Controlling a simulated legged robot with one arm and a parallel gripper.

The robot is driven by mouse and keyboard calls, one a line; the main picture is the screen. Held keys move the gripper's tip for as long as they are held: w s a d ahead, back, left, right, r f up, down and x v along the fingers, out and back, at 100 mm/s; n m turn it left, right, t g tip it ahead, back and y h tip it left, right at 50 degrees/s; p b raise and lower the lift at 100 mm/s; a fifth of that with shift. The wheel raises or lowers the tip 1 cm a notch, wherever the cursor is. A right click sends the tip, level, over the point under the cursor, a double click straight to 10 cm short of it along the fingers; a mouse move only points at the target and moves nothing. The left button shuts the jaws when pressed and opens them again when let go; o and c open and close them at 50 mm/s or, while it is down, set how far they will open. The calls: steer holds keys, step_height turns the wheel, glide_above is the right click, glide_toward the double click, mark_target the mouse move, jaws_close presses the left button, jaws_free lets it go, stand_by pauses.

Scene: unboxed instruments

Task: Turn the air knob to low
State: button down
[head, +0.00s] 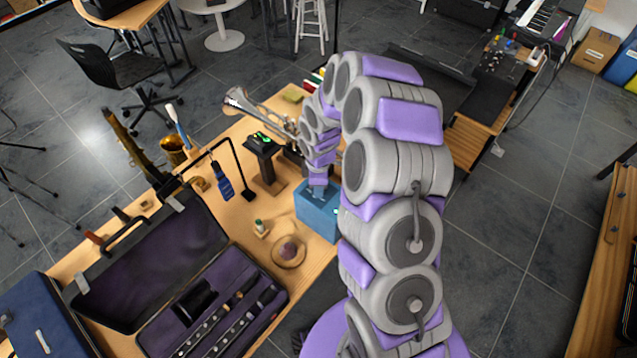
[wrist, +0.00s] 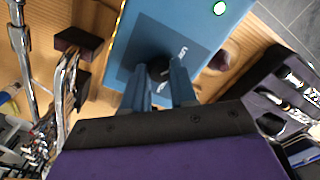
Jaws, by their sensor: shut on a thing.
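A blue box (head: 318,212) stands near the right edge of the wooden table in the head view, below the end of my arm. In the wrist view the box (wrist: 195,20) fills the top middle, with a darker panel (wrist: 198,58) on its face. A round black knob (wrist: 158,66) sits on that panel, partly hidden between my fingers. A small white marking, too small to read surely, is beside the knob. My gripper (wrist: 160,78) is shut on the knob, one finger on each side. In the head view my gripper (head: 318,186) is over the box; its fingers are hard to make out.
An open dark instrument case (head: 150,262) with clarinet parts lies to the left of the box. A round wooden piece (head: 288,250) and a small bottle (head: 261,227) stand between them. A black stand (head: 265,165) with green lights is behind. A white light (wrist: 219,8) shows on the box.

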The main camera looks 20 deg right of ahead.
stand_by(0.4)
steer(key=c, duration=0.9)
jaws_free()
steer(key=shift+r, duration=0.1)
step_height(320, 180, up, 17)
steer(key=p, duration=0.1)
steer(key=shift+r, duration=0.1)
